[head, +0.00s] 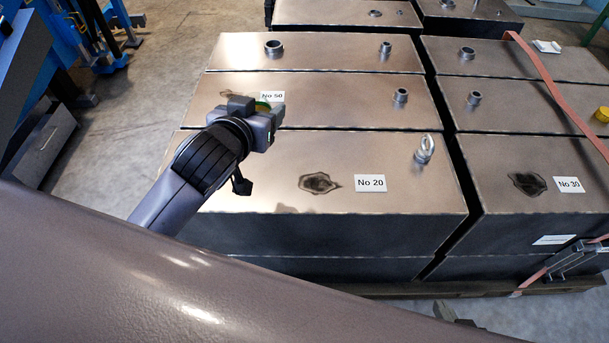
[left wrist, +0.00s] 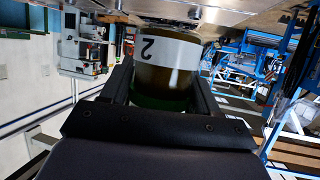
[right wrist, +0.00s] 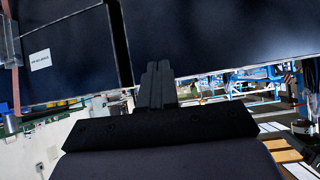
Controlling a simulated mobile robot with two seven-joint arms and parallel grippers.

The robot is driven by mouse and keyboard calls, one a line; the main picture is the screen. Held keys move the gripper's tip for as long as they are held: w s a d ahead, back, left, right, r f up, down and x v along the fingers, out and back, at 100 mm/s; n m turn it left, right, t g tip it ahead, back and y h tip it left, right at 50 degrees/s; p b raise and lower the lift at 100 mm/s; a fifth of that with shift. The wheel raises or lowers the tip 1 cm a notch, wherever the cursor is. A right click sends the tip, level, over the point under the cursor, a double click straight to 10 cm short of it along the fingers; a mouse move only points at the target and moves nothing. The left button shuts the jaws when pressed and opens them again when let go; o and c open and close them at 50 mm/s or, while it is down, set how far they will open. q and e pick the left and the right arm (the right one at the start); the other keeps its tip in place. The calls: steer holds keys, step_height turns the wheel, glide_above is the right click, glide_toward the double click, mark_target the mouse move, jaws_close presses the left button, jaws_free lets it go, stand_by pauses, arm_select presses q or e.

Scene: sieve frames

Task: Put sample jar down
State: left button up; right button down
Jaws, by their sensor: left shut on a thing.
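My left gripper (head: 268,112) is shut on the sample jar, low over the tank top by the "No 50" label (head: 272,96). In the left wrist view the jar (left wrist: 167,72) sits between both fingers (left wrist: 160,88), with a white band bearing an upside-down "2", an amber body and a green end towards the palm. Whether its far end touches the tank is unclear. In the right wrist view my right gripper (right wrist: 158,82) is shut and empty, near a dark tank side.
Metal tanks stand close together, with "No 20" (head: 370,183) and "No 30" (head: 569,185) in front. Short pipe fittings (head: 400,95) and a lifting eye (head: 425,149) stick up from them. A red strap (head: 560,95) crosses the right tanks. The No 20 tank top is mostly clear.

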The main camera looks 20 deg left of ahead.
arm_select(q)
steer(key=w+d+b, duration=0.1)
steer(key=w+b, duration=0.2)
steer(key=w, duration=0.1)
steer(key=b, duration=0.7)
glide_above(284, 172)
steer(key=shift+m+h, duration=0.3)
steer(key=shift+h, duration=0.1)
step_height(284, 172, down, 18)
steer(key=shift+f, duration=0.1)
steer(key=shift+f, duration=0.15)
steer(key=o, duration=1.1)
steer(key=shift+o, duration=0.2)
